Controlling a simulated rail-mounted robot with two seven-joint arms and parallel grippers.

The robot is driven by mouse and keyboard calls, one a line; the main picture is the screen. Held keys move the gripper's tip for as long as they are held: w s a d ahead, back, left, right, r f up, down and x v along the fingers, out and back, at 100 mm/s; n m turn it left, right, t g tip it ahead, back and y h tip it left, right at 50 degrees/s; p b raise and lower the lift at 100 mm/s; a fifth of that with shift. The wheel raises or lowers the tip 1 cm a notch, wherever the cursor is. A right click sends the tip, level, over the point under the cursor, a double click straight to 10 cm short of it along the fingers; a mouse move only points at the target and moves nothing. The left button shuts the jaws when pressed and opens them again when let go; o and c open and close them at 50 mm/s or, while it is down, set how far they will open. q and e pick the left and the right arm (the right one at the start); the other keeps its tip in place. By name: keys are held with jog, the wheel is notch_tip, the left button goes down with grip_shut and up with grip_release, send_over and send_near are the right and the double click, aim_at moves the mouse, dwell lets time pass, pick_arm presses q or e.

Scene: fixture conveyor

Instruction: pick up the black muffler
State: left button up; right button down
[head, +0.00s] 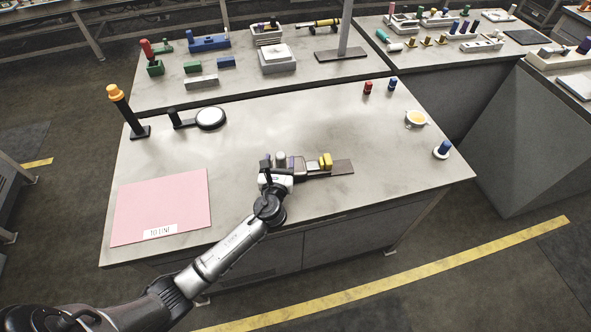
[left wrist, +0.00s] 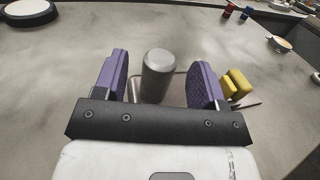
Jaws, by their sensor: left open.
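A rounded upright cylinder (left wrist: 158,75) stands between my left fingers in the left wrist view. It looks grey rather than black; it is the only muffler-like part near my gripper, and I cannot be sure it is the muffler. In the head view its top (head: 280,156) shows beside the clamp fixture. My left gripper (head: 282,163) is open, low over the table, its purple fingers (left wrist: 162,88) on either side of the cylinder with gaps visible. The cylinder's lower part is partly hidden by the gripper. My right gripper is not in view.
Yellow clamp blocks (head: 325,161) on a dark plate (head: 343,167) sit right beside my gripper. A pink mat (head: 165,200) lies left. A black post with orange top (head: 122,105) and a round disc (head: 210,118) stand at back left. The table's right front is clear.

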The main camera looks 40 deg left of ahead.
pick_arm(q)
jog(key=shift+x, duration=1.1)
grip_shut()
